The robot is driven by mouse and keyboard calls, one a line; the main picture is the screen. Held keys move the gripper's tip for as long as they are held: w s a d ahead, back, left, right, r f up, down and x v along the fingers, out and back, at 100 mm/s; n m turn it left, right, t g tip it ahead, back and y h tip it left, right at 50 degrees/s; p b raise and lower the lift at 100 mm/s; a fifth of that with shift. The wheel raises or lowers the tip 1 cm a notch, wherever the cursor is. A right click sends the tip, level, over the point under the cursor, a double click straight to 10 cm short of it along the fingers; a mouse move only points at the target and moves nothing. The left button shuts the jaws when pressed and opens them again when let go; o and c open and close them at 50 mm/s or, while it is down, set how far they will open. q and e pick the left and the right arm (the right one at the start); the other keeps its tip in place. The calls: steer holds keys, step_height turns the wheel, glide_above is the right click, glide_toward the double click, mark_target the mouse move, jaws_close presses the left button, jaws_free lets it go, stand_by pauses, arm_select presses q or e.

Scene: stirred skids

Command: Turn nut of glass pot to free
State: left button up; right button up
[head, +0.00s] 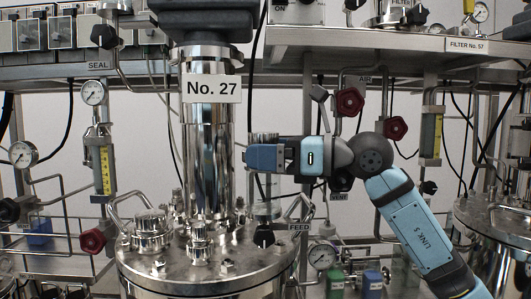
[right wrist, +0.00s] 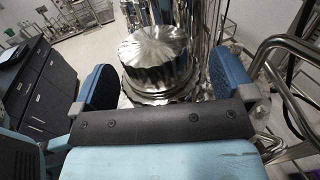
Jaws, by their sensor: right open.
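The nut (right wrist: 156,50) is a shiny metal cap with a ribbed side, in the upper middle of the right wrist view. In the head view, a ribbed top (head: 263,138) just behind my right gripper (head: 262,158) appears to be this nut; the rest is hidden. Below it, the clear glass pot (head: 264,208) shows partly above the FEED label. My right gripper is open, and in the right wrist view its blue fingers (right wrist: 160,88) stand on either side of the nut's near part. I cannot tell whether they touch it. My left gripper is not in view.
The steel column marked No. 27 (head: 211,130) stands left of my right gripper, above a bolted vessel lid (head: 205,278). A red AIR valve knob (head: 349,102) and a shelf (head: 370,40) are near my arm. Bent pipes (right wrist: 285,75) run along the right in the wrist view.

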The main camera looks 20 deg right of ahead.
steer(key=v, duration=1.3)
steer(key=shift+d+b, duration=0.15)
steer(key=shift+b, duration=0.2)
steer(key=shift+s+f, duration=0.1)
